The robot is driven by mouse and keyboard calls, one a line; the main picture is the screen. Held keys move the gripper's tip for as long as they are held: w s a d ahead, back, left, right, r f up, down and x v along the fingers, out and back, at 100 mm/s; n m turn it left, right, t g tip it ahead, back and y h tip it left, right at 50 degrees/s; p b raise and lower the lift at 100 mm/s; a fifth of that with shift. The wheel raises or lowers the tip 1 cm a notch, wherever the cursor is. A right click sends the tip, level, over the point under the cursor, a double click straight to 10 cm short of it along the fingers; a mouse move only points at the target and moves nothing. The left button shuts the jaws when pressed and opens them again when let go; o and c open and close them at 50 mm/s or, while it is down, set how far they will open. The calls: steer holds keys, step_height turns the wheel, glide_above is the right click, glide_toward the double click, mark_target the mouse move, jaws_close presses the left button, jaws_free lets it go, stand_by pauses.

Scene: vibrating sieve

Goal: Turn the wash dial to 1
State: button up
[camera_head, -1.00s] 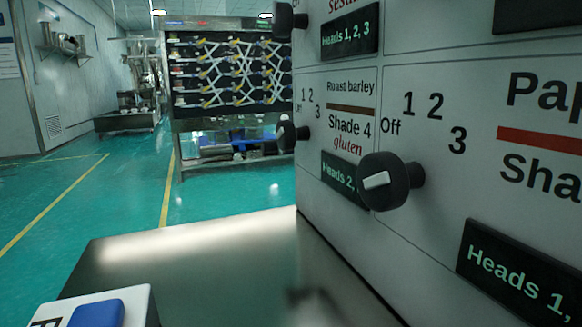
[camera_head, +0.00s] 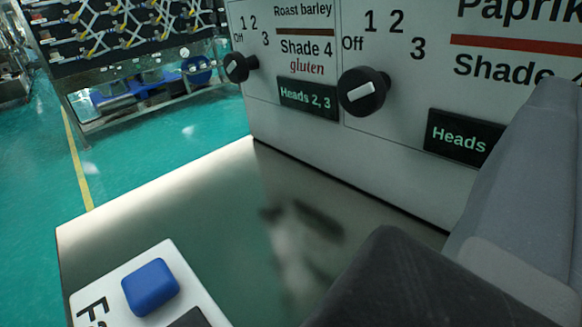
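No dial in view carries a readable wash label. A black round dial (camera_head: 363,91) with a white pointer bar sits on the pale panel below the word Paprika, with Off, 1, 2 and 3 around it. Its bar lies nearly level, its left end slightly low. A second black dial (camera_head: 240,67) sits to its left under Roast barley, with the same marks. Grey and dark parts of my gripper (camera_head: 470,235) fill the lower right, close to the camera and in front of the panel. They touch neither dial. Its fingertips cannot be made out clearly.
A shiny metal ledge (camera_head: 190,200) runs below the panel. A white plate (camera_head: 195,297) with a blue button (camera_head: 150,287) is at the bottom left. Green Heads labels (camera_head: 307,98) are beside the dials. A rack (camera_head: 120,45) stands behind on open green floor.

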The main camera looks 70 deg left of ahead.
steer(key=p, duration=0.1)
steer(key=s+p, duration=0.1)
steer(key=p, duration=0.1)
steer(key=shift+s+r+p, duration=0.15)
steer(key=shift+r+p, duration=0.15)
steer(key=p, duration=0.2)
steer(key=shift+s+d+f+p, duration=0.1)
steer(key=shift+s+p, duration=0.1)
steer(key=shift+p, duration=0.2)
steer(key=p, duration=0.3)
steer(key=shift+s+p, duration=0.3)
steer(key=shift+s, duration=0.1)
steer(key=shift+s+p, duration=1.8)
steer(key=shift+s, duration=0.2)
